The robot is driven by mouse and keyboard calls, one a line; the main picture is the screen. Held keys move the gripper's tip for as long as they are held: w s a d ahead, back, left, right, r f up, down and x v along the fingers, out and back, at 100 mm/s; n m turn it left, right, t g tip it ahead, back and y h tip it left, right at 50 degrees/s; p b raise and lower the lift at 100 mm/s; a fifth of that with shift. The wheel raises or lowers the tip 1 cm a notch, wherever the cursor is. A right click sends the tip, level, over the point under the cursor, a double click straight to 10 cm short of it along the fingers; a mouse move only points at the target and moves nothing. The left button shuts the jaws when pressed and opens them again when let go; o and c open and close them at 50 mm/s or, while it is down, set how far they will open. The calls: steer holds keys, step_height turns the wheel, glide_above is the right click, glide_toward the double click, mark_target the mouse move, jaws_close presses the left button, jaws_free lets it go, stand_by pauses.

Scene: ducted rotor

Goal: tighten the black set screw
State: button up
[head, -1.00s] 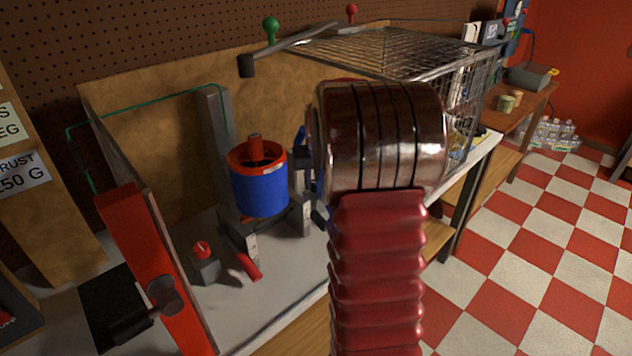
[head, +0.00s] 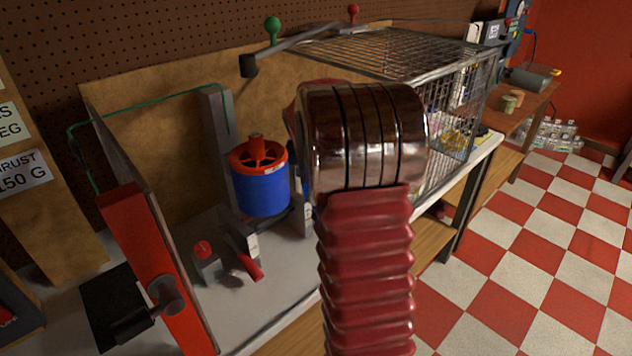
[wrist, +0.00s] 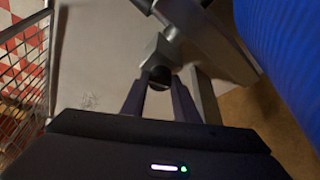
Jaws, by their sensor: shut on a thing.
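The black set screw (wrist: 160,76) shows in the wrist view as a dark round head at the end of a grey metal block (wrist: 158,52). My gripper (wrist: 159,86) has one finger on each side of it and is shut on it at the fingertips. The blue ducted rotor (wrist: 285,40) fills the upper right of the wrist view. In the head view the blue duct (head: 262,192) with its red rotor (head: 257,153) stands upright on the bench. My arm hides the gripper and the screw there.
A wire cage (head: 400,52) stands behind and right of my arm. A red-framed panel (head: 150,265) with a black handle stands at the front left. Wire mesh (wrist: 22,90) shows left in the wrist view.

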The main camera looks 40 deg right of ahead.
stand_by(0.3)
steer(key=o, duration=1.1)
steer(key=shift+c, duration=0.2)
steer(key=shift+r, duration=0.15)
step_height(320, 180, up, 10)
steer(key=shift+f, duration=0.2)
